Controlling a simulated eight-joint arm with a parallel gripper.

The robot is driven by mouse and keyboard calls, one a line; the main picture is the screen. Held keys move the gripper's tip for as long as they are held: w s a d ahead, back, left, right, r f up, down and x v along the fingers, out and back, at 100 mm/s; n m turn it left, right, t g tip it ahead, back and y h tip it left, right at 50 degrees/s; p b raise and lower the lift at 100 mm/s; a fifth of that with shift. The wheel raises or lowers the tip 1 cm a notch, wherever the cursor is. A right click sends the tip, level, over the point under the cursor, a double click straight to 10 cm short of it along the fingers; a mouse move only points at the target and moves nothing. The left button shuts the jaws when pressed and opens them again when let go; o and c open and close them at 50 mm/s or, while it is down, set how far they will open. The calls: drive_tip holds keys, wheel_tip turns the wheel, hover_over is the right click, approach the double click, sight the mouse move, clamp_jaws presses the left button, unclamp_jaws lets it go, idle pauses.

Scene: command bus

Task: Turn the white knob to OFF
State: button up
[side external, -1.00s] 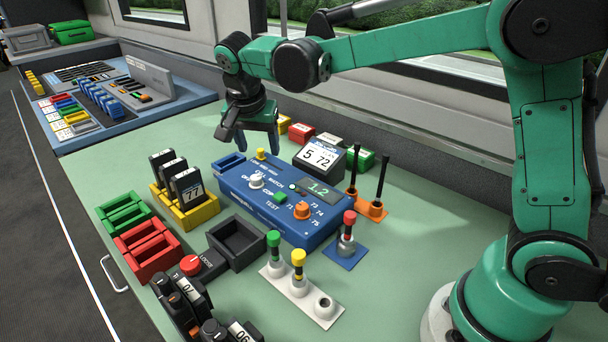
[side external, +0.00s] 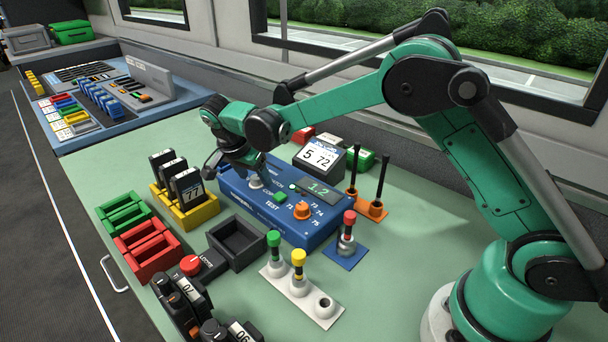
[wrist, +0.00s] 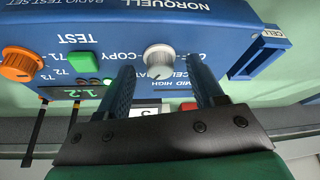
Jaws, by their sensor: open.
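My gripper (side external: 238,170) is low over the left part of the set, open and empty. In the wrist view the white knob (wrist: 159,58) lies between my two fingers, just beyond their tips. I see no clear contact. The labels by the knob are upside down there and partly covered by the fingers; COPY is readable. I cannot tell which label the knob points to.
The green TEST button (side external: 280,197) and orange knob (side external: 302,211) are on the same panel, right of the white knob. A display block (side external: 320,157) stands behind. A yellow rack (side external: 205,211) is at left, a black tray (side external: 237,243) in front.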

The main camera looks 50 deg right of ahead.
drive_tip(key=shift+c, duration=0.2)
clamp_jaws()
drive_tip(key=n, duration=0.2)
drive_tip(key=n+t, duration=0.1)
drive_tip(key=n+y, duration=0.1)
drive_tip(key=n, duration=0.1)
drive_tip(key=shift+s+d+n+t, duration=0.15)
drive_tip(key=shift+s+n+t, duration=0.15)
drive_tip(key=shift+t, duration=0.1)
drive_tip(key=n+y, duration=0.1)
drive_tip(key=n, duration=0.2)
drive_tip(key=n+t+y, duration=0.1)
drive_tip(key=n, duration=0.2)
drive_tip(key=shift+d, duration=0.2)
drive_tip(key=n+y, duration=0.1)
drive_tip(key=n, duration=0.2)
drive_tip(key=n+y, duration=0.1)
drive_tip(key=n, duration=0.2)
drive_tip(key=shift+d+n+y, duration=0.2)
drive_tip(key=shift+n+y, duration=0.1)
drive_tip(key=n+y, duration=0.1)
drive_tip(key=n, duration=0.4)
drive_tip(key=shift+w+d+n+g+y, duration=0.1)
drive_tip(key=shift+d+n+g+y, duration=0.05)
drive_tip(key=shift+n+g+y, duration=0.2)
